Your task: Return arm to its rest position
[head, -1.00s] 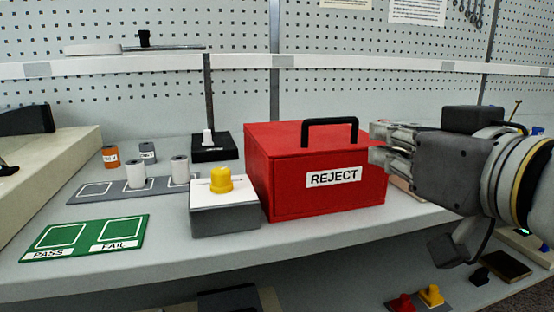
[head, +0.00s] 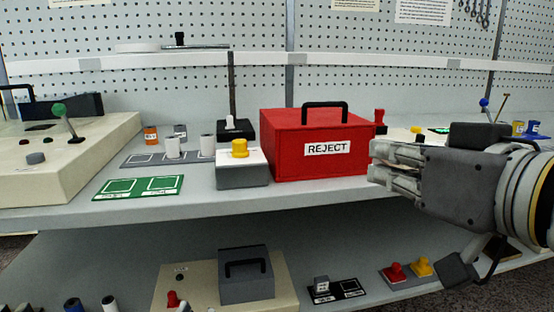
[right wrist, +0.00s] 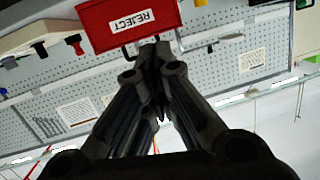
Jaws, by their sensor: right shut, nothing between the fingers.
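My right gripper (head: 385,168) comes in from the right in the head view, in front of the bench and just right of the red REJECT box (head: 279,154). Its fingers are shut and empty, pointing left. In the right wrist view the shut fingers (right wrist: 158,60) point up the picture towards the red box (right wrist: 110,22), with a visible stretch of space around them. The head view does not show clearly whether the fingertips touch the box, but they overlap its lower right side only at the edge. My left gripper is not in view.
Left of the box stand a grey block with a yellow knob (head: 240,149), white and orange spindles (head: 172,147), a green PASS/FAIL mat (head: 120,187) and a beige console (head: 90,160). A lower shelf holds a dark grey box (head: 246,285) and red and yellow knobs (head: 421,267).

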